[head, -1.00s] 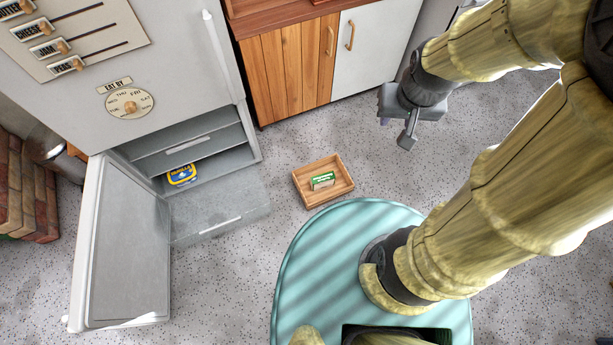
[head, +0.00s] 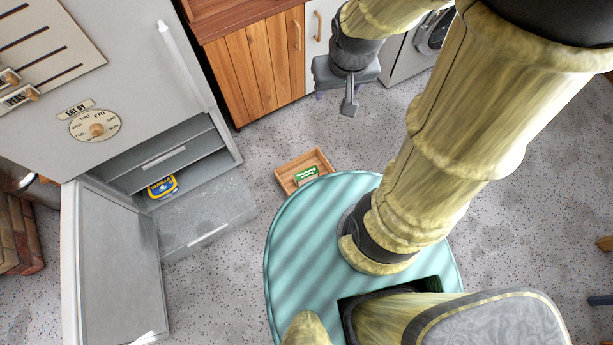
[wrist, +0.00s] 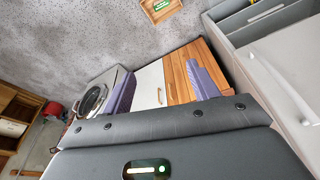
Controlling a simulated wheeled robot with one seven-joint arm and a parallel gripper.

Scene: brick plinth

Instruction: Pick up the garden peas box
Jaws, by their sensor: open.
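The garden peas box (head: 306,174) is a small green and white box. It lies in a shallow wooden crate (head: 284,182) on the floor, just beyond my turquoise base, which hides part of the crate in the head view. In the wrist view the box (wrist: 157,5) and crate (wrist: 176,8) show at the top edge, partly cut off. My gripper (head: 345,92) is in front of the cabinets, up and to the right of the crate in the head view. In the wrist view its purple fingers (wrist: 162,87) stand wide apart with nothing between them.
An open fridge (head: 188,175) stands left, its door (head: 110,265) swung out; a yellow and blue tub (head: 163,187) lies inside. Wooden cabinets (head: 255,70) and a washing machine (head: 425,45) line the back. Speckled floor around the crate is clear.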

